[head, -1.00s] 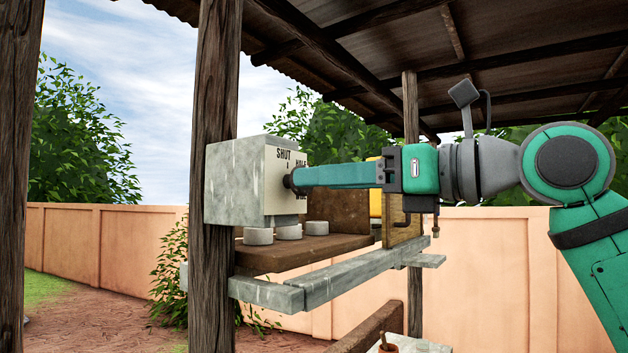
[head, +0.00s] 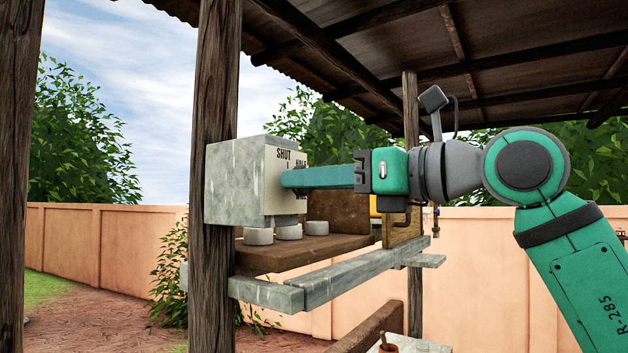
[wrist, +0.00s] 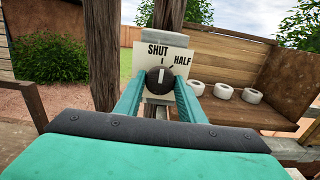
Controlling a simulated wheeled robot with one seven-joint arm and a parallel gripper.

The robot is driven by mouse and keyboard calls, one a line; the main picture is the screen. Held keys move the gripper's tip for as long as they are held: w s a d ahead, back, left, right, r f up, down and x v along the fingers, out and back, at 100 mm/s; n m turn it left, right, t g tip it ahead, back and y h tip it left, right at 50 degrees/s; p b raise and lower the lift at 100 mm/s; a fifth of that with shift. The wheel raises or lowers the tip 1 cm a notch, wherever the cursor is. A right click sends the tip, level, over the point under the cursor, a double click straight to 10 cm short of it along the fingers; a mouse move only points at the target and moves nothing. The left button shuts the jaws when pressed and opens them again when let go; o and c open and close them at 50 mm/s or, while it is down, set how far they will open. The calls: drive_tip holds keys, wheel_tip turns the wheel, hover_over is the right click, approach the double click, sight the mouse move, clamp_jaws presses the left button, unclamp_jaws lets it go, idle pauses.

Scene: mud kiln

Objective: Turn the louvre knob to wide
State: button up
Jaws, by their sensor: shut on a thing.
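The louvre knob (wrist: 160,80) is dark and round, with a pale pointer line standing upright toward the SHUT mark. It sits on a pale label plate (wrist: 146,57) reading SHUT and HALF. In the head view the plate is on the face of a grey box (head: 235,185) on a wooden post. My gripper (head: 288,180) reaches in from the right with its fingertips at the plate, hiding the knob there. In the wrist view my gripper (wrist: 160,88) is shut on the knob, one finger each side.
A brown shelf (head: 320,250) beside the box carries several white round pieces (head: 259,236). Grey beams (head: 350,284) run below it. Thick wooden posts (head: 214,100) stand at the left. A sloping roof is overhead.

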drive_tip(key=shift+m, duration=8.9)
drive_tip(key=o, duration=1)
drive_tip(key=shift+o, duration=0.2)
drive_tip(key=v, duration=1.1)
